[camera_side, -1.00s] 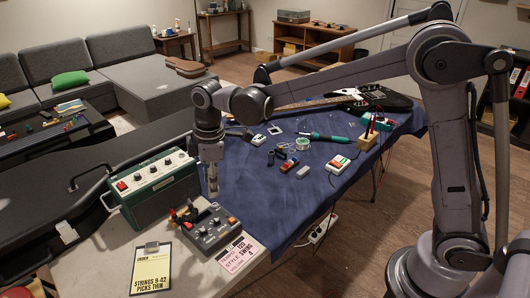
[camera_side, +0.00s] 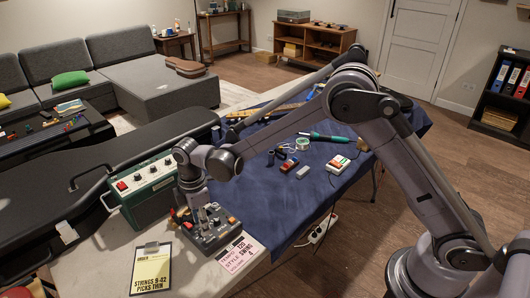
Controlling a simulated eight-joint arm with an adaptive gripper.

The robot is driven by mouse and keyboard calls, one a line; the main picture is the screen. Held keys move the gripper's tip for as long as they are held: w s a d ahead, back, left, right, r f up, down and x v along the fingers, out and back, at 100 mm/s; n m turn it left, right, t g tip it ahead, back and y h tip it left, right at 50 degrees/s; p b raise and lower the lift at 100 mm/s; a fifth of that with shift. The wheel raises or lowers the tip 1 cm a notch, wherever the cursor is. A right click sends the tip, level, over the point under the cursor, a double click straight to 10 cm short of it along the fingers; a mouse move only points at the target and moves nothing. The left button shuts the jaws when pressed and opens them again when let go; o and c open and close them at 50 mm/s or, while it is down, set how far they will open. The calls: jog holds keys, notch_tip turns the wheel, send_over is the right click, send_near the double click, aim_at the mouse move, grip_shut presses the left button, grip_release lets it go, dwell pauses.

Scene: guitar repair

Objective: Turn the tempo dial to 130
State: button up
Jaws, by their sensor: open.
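The dark grey control box (camera_side: 221,238) with several knobs sits on the pale bench top in front of the amplifier. My gripper (camera_side: 203,212) points down at the back left part of this box, very close to its knobs. It is open. The fingers are small here, and I cannot tell whether they touch or surround a knob. The tempo dial cannot be singled out, and its setting is not readable. A pink and white card (camera_side: 241,254) lies against the box's front right; its small print seems to include 125, swing and 4.
A green amplifier (camera_side: 148,187) with a red switch stands close behind and left of my gripper. A yellow and white clipboard (camera_side: 151,269) lies front left. The blue cloth (camera_side: 275,215) to the right holds pedals and a soldering iron (camera_side: 326,137).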

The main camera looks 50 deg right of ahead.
jog(key=shift+f, duration=1.1)
grip_shut()
